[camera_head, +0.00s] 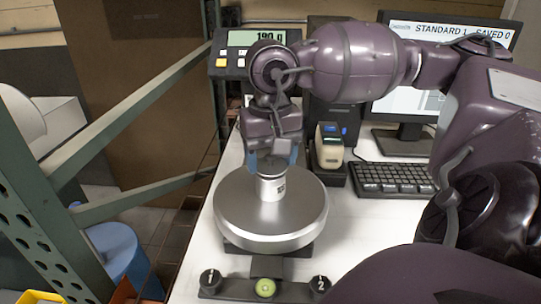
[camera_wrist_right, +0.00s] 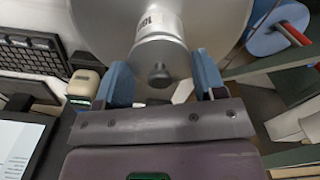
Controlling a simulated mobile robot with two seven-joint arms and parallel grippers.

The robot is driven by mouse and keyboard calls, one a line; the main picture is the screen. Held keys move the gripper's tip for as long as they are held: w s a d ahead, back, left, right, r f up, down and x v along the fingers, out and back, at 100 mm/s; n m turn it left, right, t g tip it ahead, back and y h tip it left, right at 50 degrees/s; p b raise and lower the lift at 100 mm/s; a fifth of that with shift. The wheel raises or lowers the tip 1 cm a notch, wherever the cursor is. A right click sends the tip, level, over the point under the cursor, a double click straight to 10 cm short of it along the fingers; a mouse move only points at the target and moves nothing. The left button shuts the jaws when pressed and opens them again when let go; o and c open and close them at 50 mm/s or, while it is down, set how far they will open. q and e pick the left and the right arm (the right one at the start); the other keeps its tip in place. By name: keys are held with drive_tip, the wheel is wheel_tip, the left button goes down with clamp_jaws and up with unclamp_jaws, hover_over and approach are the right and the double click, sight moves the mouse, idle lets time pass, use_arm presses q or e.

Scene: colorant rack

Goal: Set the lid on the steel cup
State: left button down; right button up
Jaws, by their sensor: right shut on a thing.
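The steel cup (camera_head: 271,188) stands upright on the balance's round pan, with a pale label on its side. It also shows in the right wrist view (camera_wrist_right: 160,20). The lid (camera_wrist_right: 160,62) is a round steel disc with a small knob facing my wrist camera. My right gripper (camera_head: 272,160) points down directly over the cup. Its blue fingers are on either side of the lid, shut on it. The lid lies in line with the cup's top; I cannot tell whether it is fully seated. The fingers hide the lid in the head view. My left gripper is not in view.
The wide steel pan (camera_head: 270,220) of the balance surrounds the cup. A balance display (camera_head: 255,38) stands behind. A small device (camera_head: 330,150), a keyboard (camera_head: 390,178) and a monitor (camera_head: 440,60) are at the back right. A green rack frame (camera_head: 50,200) stands left; a blue container (camera_head: 125,255) is below.

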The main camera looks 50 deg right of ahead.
drive_tip(key=shift+f, duration=0.55)
drive_tip(key=o, duration=1)
wheel_tip(320, 180, up, 11)
drive_tip(key=shift+f, duration=0.1)
idle(0.8)
